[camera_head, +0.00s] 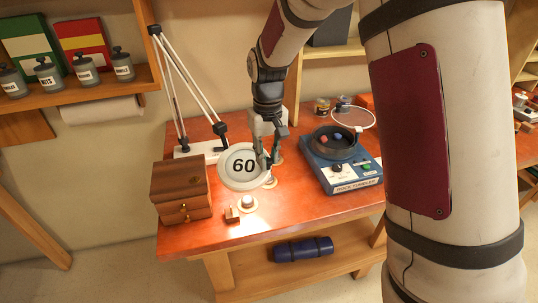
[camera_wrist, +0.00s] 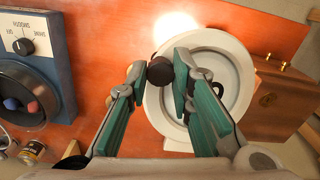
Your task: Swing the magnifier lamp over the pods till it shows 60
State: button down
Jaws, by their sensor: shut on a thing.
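The magnifier lamp's round white head (camera_head: 228,181) hangs over the orange table, and its lens reads "60" in the head view. Its white jointed arm (camera_head: 188,75) rises from a base at the table's back left. In the wrist view the lamp head (camera_wrist: 153,103) is a white ring beside the fingers. My gripper (camera_head: 268,158) is at the head's right edge; in the wrist view its green-padded fingers (camera_wrist: 160,68) are shut on a dark round knob (camera_wrist: 160,73) at the rim. A pod (camera_head: 247,201) on a pale disc sits in front of the head. Anything directly under the lens is hidden.
A wooden box (camera_head: 181,190) stands close to the lamp head's left. A small wooden block (camera_head: 232,215) lies near the front edge. A blue rock tumbler (camera_head: 345,178) stands to the right. The front right of the table is clear.

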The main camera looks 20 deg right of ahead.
jog(key=c, duration=1.4)
grip_release()
notch_tip(320, 180, up, 12)
jog(key=shift+r, duration=0.1)
jog(key=s+d+r+t, duration=0.3)
jog(key=s+r, duration=0.4)
jog(key=s, duration=0.4)
jog(key=s+t, duration=0.1)
jog(key=s, duration=0.3)
jog(key=s+f+m+b, duration=0.1)
jog(key=s, duration=0.3)
jog(key=s+d+f+t, duration=0.1)
jog(key=s, duration=0.4)
jog(key=shift+m+t, duration=0.3)
jog(key=shift+m, duration=0.1)
